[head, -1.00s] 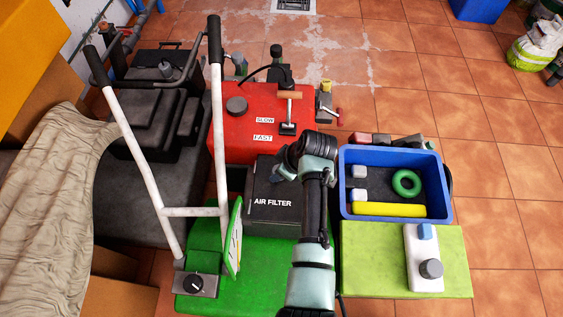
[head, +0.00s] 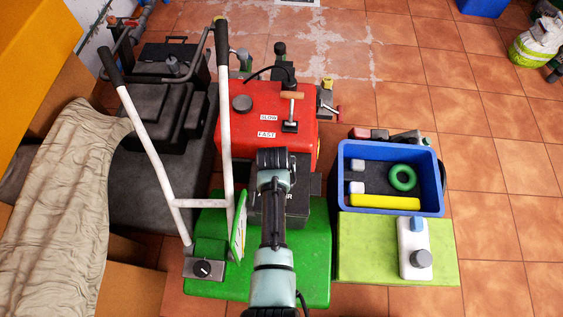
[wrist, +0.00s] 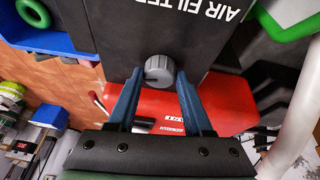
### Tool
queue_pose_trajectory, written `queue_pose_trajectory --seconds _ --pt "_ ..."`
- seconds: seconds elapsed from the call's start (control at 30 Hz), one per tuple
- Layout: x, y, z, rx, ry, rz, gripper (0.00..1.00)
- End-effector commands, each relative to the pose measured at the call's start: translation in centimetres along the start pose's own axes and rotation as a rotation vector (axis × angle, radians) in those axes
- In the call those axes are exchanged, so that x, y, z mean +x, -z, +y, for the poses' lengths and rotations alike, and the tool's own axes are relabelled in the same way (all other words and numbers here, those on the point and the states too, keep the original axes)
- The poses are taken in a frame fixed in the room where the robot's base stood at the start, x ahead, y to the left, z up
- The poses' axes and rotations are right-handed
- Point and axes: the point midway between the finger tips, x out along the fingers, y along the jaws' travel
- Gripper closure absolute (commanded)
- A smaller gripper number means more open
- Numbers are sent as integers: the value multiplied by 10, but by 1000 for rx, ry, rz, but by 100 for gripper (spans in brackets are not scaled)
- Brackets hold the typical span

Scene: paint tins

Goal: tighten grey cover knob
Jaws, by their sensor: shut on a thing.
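The round grey cover knob (wrist: 159,68) sits on the box's face, with a ribbed edge. My gripper (wrist: 159,76) has its two blue fingers on either side of the knob, shut on it. In the head view the fingers and the knob are hidden behind my wrist.
The red housing (head: 255,135) carries another dark knob (head: 242,103) and a lever. White handlebars (head: 225,130) rise left of my arm. A blue tray (head: 362,206) and a lime-green block (head: 365,250) stand to the right. Open tiled floor lies farther right.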

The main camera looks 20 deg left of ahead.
Motion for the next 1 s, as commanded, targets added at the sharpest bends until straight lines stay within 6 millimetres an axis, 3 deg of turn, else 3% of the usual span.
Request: queue_pose_trajectory --seconds 0.6,1.0 --pt "3 1 -5 515 -216 -34 100" --pt "3 2 -5 706 -293 -46 100"
